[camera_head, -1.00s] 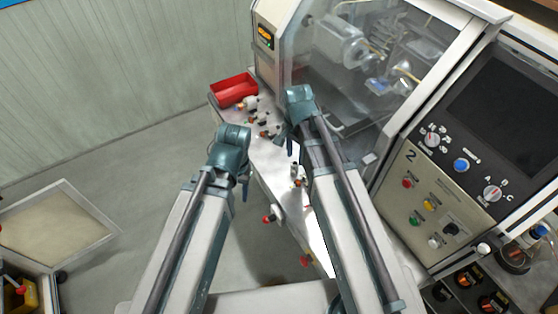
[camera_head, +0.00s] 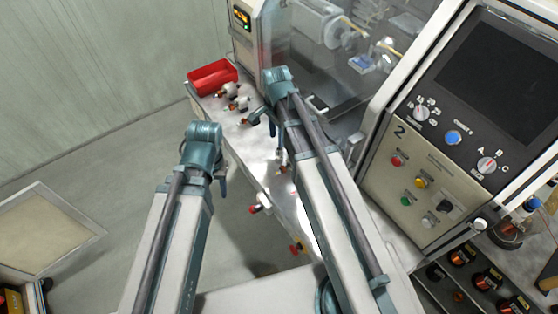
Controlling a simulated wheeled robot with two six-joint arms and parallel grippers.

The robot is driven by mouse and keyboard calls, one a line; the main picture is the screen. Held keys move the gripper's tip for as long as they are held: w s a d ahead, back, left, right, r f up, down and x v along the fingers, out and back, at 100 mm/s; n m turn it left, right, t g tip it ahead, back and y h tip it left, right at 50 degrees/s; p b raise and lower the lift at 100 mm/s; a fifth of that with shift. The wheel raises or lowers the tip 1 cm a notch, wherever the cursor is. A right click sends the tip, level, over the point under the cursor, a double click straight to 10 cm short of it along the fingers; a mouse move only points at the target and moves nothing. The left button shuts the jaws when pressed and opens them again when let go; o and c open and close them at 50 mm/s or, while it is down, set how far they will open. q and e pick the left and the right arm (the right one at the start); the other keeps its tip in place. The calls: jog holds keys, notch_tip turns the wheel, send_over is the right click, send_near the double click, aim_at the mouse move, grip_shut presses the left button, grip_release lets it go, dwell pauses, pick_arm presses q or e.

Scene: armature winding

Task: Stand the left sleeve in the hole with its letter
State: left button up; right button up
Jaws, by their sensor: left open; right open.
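Several small copper-and-white parts (camera_head: 238,103) lie on the narrow grey worktop (camera_head: 206,106) in front of the machine. They are too small for me to tell which is the left sleeve, and I cannot read any letters or make out a lettered hole. My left gripper (camera_head: 222,180) is open, points down at the worktop's left edge and is mostly hidden by its wrist. My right gripper (camera_head: 264,122) is open above the worktop, just right of the small parts. Neither holds anything I can see.
A red tray (camera_head: 212,77) sits at the worktop's far end. The winding machine with its clear guard (camera_head: 345,75) and control panel (camera_head: 425,185) borders the right side.

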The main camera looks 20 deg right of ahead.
aim_at(279, 149)
jog(key=shift+d+f+b, duration=0.2)
jog(key=shift+f+b, duration=1.65)
jog(key=shift+f, duration=0.3)
jog(key=shift+d+f+b, duration=0.2)
jog(key=shift+f+b, duration=1.6)
jog(key=shift+f, duration=0.3)
jog(key=shift+r, duration=0.1)
grip_shut()
